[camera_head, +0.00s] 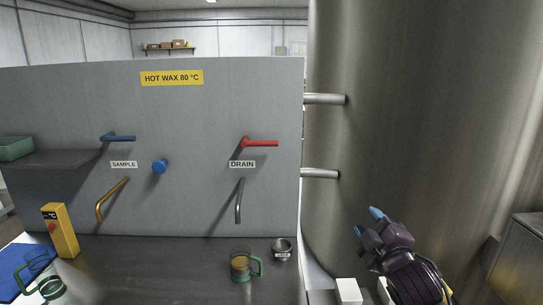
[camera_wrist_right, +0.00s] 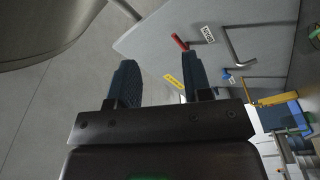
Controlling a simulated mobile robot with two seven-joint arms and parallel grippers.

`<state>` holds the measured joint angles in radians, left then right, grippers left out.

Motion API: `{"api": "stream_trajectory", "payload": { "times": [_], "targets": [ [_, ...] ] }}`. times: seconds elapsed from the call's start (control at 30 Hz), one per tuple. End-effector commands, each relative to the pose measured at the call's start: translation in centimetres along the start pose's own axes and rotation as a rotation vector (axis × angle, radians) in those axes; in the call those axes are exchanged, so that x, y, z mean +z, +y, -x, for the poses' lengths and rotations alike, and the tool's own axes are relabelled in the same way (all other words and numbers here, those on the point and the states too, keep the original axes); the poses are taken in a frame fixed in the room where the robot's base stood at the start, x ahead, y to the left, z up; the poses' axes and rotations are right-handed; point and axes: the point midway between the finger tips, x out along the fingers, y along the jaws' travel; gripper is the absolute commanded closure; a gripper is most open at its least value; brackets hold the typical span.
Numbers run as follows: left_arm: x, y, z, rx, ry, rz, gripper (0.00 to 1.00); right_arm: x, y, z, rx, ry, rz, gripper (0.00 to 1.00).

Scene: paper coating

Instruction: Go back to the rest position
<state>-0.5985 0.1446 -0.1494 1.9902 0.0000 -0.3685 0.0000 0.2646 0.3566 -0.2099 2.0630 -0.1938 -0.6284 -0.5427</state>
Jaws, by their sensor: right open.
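My right gripper (camera_head: 367,222) is at the right of the head view, in front of the large metal tank. Its two blue fingertips are apart with nothing between them. In the right wrist view the open fingers (camera_wrist_right: 158,82) also show, with the grey panel beyond them. My left gripper is not in view. A green-handled glass cup (camera_head: 240,267) with brownish liquid stands on the dark counter below the drain spout (camera_head: 239,202). A second green-handled glass vessel (camera_head: 50,287) stands at the lower left.
The grey panel (camera_head: 200,110) carries a red drain lever (camera_head: 260,142), a blue sample lever (camera_head: 118,138), a blue knob (camera_head: 160,166) and a brass spout (camera_head: 110,198). A yellow device (camera_head: 60,231) stands at left. A small metal cup (camera_head: 282,250) is by the tank (camera_head: 420,120).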

Motion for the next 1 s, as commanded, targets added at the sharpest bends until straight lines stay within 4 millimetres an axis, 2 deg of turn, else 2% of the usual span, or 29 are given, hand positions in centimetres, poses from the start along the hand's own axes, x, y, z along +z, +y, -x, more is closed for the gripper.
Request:
{"api": "stream_trajectory", "payload": {
  "times": [0.03, 0.2, 0.37, 0.5, 0.6, 0.7, 1.0],
  "targets": [
    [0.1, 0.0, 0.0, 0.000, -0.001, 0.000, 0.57, 1.7, -1.9, 1.8, -0.051, -0.065, -0.062, 0.55],
    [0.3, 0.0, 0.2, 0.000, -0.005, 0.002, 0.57, 6.1, -7.1, 7.8, -0.203, -0.286, -0.265, 0.55],
    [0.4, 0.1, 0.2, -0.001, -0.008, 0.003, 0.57, 9.3, -11.5, 14.6, -0.328, -0.510, -0.446, 0.55],
    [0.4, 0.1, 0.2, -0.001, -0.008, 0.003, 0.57, 11.2, -14.5, 21.1, -0.421, -0.718, -0.594, 0.55],
    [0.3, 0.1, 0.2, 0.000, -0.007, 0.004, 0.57, 11.9, -15.9, 25.4, -0.471, -0.851, -0.680, 0.55],
    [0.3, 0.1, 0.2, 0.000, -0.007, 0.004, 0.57, 12.2, -16.8, 28.6, -0.505, -0.953, -0.741, 0.55],
    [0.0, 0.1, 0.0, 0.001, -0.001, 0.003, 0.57, 12.2, -18.1, 35.5, -0.565, -1.172, -0.859, 0.55]
  ]
}}
